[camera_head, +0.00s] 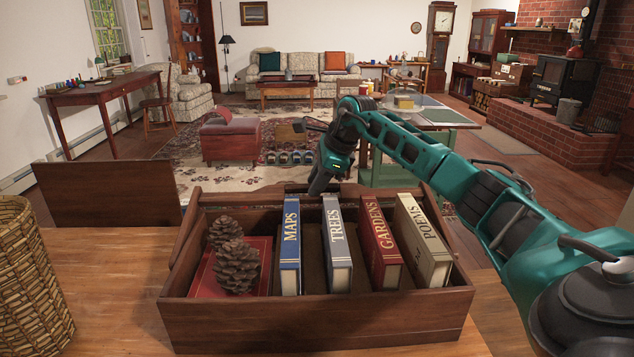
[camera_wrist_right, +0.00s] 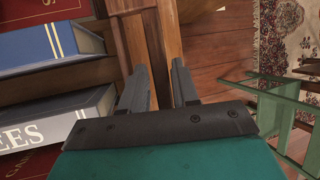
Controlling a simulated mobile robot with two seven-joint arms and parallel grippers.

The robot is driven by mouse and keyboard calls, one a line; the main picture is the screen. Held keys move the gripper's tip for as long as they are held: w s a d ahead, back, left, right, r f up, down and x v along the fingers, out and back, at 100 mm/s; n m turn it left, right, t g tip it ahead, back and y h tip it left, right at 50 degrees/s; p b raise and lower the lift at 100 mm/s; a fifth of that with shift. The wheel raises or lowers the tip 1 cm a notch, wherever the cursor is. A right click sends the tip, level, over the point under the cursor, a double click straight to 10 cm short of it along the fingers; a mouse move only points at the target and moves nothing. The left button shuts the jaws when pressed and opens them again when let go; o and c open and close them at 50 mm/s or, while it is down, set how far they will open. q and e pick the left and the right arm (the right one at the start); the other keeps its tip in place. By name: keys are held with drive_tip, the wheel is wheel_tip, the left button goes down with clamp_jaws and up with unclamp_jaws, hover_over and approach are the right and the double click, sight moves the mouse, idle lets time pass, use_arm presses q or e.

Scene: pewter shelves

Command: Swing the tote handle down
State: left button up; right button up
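The tote is a dark brown wooden box (camera_head: 315,325) on the table in the head view. It holds upright books and pine cones. Its handle (camera_head: 250,198) is tilted back, with its wooden bar along the far side of the box. My right gripper (camera_head: 316,190) points down at the middle of that bar. In the right wrist view, the fingers of my right gripper (camera_wrist_right: 160,80) stand apart, with the wooden bar (camera_wrist_right: 165,35) running between or just beyond their tips. I cannot tell whether they touch it. My left gripper is out of view.
Pine cones (camera_head: 238,268) lie on a red book (camera_head: 203,280). A wicker basket (camera_head: 30,285) and a wooden board (camera_head: 108,193) are at left.

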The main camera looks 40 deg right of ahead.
drive_tip(key=shift+c, duration=0.3)
clamp_jaws()
